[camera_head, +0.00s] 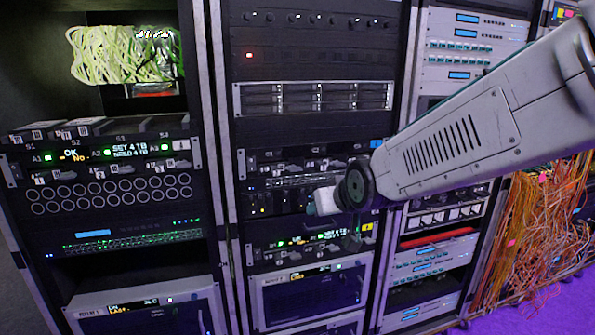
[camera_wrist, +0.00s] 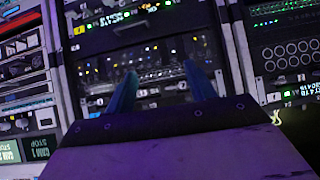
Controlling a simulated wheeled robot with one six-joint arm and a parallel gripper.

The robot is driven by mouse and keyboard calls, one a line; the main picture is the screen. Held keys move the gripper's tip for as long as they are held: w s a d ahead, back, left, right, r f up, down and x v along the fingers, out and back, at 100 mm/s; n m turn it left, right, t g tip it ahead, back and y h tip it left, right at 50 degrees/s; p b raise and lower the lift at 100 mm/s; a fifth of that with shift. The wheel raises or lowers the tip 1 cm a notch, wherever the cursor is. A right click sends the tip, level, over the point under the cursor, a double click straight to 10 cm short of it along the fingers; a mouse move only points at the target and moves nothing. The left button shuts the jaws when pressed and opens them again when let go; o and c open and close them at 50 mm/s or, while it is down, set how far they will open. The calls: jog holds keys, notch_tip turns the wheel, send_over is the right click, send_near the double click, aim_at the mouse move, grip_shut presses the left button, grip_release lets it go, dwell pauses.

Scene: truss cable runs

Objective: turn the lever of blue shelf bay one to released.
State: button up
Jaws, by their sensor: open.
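The blue-tagged shelf (camera_head: 300,160) runs across the middle rack, with a small blue tag (camera_head: 376,143) at its right end. It has a row of small labelled bays. Its bay one lever is too small and dark to make out, so I cannot tell its position. My gripper (camera_head: 322,202) is in front of the dark panel just below this shelf, partly hidden behind my wrist. In the wrist view its two fingers (camera_wrist: 163,88) are apart with nothing between them, pointing at a dark panel with small lights (camera_wrist: 160,58).
A yellow-tagged shelf (camera_head: 310,243) sits lower in the same rack; its yellow tag (camera_wrist: 78,30) shows in the wrist view. A left rack holds a panel of round ports (camera_head: 110,193). Loose orange cables (camera_head: 535,225) hang at the right. My arm covers part of the right rack.

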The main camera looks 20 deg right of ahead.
aim_at(297, 169)
jog(key=w+t, duration=0.2)
jog(key=w, duration=0.4)
jog(key=w+t, duration=0.3)
jog(key=w, duration=0.4)
jog(key=w+a+r+t, duration=0.1)
jog(key=w+t, duration=0.1)
jog(key=w, duration=0.5)
jog(key=shift+w+h, duration=0.25)
jog(key=shift+h, duration=0.05)
jog(key=c, duration=1)
